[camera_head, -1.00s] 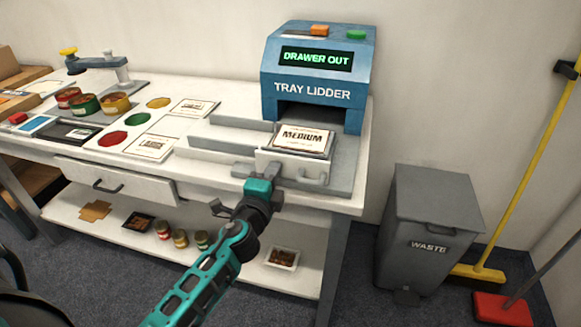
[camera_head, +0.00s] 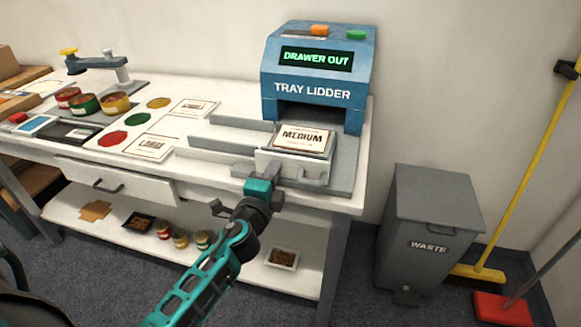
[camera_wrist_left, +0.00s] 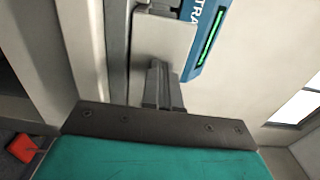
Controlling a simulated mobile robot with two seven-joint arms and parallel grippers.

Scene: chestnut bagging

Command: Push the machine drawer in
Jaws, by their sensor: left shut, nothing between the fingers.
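The blue tray lidder (camera_head: 312,92) stands at the back right of the bench, its screen reading "DRAWER OUT". Its drawer sticks out at the front, with a white front panel (camera_head: 288,165) and a handle. A tray labelled "MEDIUM" (camera_head: 303,138) sits in the drawer. My left gripper (camera_head: 268,176) is shut and empty, close in front of the panel's left part. In the left wrist view the shut fingers (camera_wrist_left: 160,86) point at the pale panel (camera_wrist_left: 162,42); I cannot tell whether they touch. My right gripper is not in view.
The white bench (camera_head: 230,187) holds cans, colored discs and cards to the left. A closed bench drawer (camera_head: 120,183) is below. A grey waste bin (camera_head: 428,235) and a yellow broom (camera_head: 530,165) stand to the right.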

